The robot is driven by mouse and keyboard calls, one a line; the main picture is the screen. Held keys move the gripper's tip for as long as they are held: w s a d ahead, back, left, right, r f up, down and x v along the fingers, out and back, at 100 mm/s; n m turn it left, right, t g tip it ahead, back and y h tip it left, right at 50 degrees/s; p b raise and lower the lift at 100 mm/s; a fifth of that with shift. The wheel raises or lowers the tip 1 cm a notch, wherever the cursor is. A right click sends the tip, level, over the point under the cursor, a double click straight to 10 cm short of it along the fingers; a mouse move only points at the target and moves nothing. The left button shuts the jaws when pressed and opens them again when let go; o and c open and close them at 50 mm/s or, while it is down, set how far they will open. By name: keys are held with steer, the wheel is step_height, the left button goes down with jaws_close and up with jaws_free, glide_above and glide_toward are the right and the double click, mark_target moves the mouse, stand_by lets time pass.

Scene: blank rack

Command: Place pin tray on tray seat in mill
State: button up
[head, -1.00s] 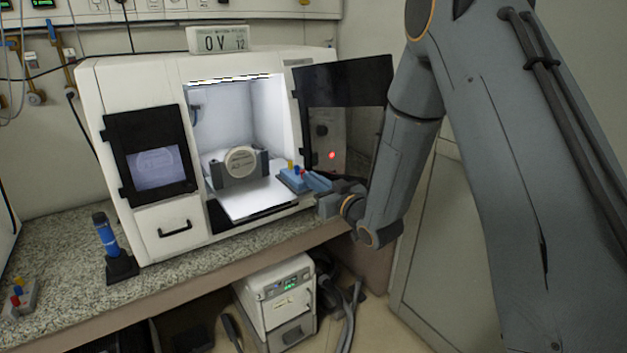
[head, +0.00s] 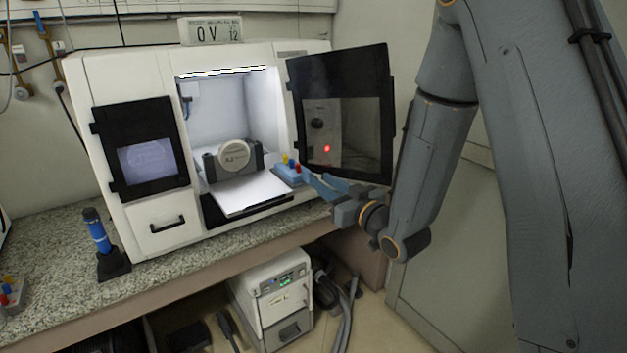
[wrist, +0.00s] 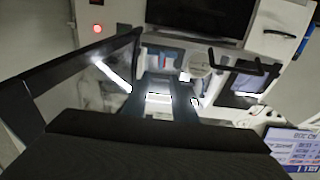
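The pin tray (head: 291,176) is a small blue block with yellow, blue and red pins upright in it. In the head view it sits at the right front of the mill's (head: 258,90) lit opening, beside the white plate (head: 250,194). The tray seat cannot be made out; the tray may cover it. My gripper (head: 316,180) has two blue fingers spread apart, just right of the tray and seemingly clear of it. In the wrist view my gripper (wrist: 166,78) shows its fingers apart, with the coloured pins beyond them.
The mill's dark door (head: 345,115) stands open close behind my gripper. A round pale disc in a grey holder (head: 233,158) stands inside, left of the tray. A blue tool in a black stand (head: 100,235) is on the counter at left.

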steer(key=s+d+f+m+g+h, duration=0.25)
steer(key=s+d+f+h, duration=0.2)
steer(key=d, duration=0.25)
steer(key=s+d+f+m+g+h, duration=0.1)
steer(key=s+d+f+g+h, duration=0.35)
steer(key=d, duration=0.25)
steer(key=s+d+m+g+h, duration=0.1)
steer(key=s+m+g, duration=0.2)
steer(key=s, duration=1.4)
steer(key=g+b, duration=0.1)
steer(key=g, duration=0.3)
steer(key=shift+s+d+r, duration=0.15)
steer(key=shift+s+d, duration=0.25)
steer(key=shift+c, duration=0.2)
